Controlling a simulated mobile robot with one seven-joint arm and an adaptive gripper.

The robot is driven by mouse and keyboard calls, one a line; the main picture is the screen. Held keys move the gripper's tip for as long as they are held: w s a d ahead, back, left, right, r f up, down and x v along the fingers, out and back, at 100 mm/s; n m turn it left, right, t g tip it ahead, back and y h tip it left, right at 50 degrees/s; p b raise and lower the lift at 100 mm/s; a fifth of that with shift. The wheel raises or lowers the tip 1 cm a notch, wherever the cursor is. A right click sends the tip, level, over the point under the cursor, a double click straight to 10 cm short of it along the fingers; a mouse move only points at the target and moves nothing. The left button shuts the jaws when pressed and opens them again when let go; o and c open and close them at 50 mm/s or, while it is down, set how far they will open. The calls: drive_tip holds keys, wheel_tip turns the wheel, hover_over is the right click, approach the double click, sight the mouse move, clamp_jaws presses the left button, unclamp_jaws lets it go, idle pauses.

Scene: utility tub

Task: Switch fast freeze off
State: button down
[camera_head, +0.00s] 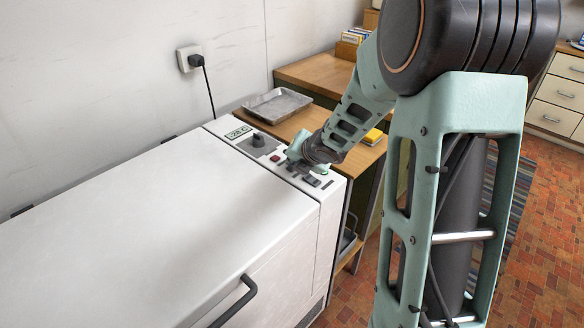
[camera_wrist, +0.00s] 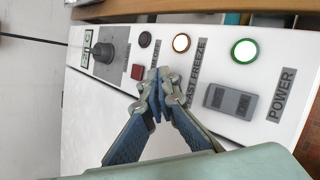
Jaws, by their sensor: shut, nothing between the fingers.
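The white freezer's control panel (camera_wrist: 110,78) runs along the lid's end; it also shows in the head view (camera_head: 232,145). The FAST FREEZE label (camera_wrist: 196,72) is beside a lit whitish-amber lamp (camera_wrist: 181,43). No switch shows clearly beside this label; my fingers cover that spot. My gripper (camera_wrist: 157,84) is shut and empty, its fingertips over the panel between a red square button (camera_wrist: 138,72) and the label. Whether they touch the panel I cannot tell. In the head view my gripper (camera_head: 294,152) is low over the panel.
A grey rocker switch (camera_wrist: 229,101) and a lit green lamp (camera_wrist: 245,52) are beside the POWER label (camera_wrist: 280,95). A black knob (camera_wrist: 102,52) and a dark lamp (camera_wrist: 145,39) are to the left. A metal tray (camera_head: 277,105) sits on the wooden counter behind.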

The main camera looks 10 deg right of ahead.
drive_tip(key=shift+f, duration=0.1)
idle(0.3)
drive_tip(key=shift+r+p, duration=0.45)
drive_tip(key=shift+r, duration=0.15)
wheel_tip(320, 180, up, 6)
drive_tip(key=p, duration=0.5)
drive_tip(key=shift+p, duration=0.35)
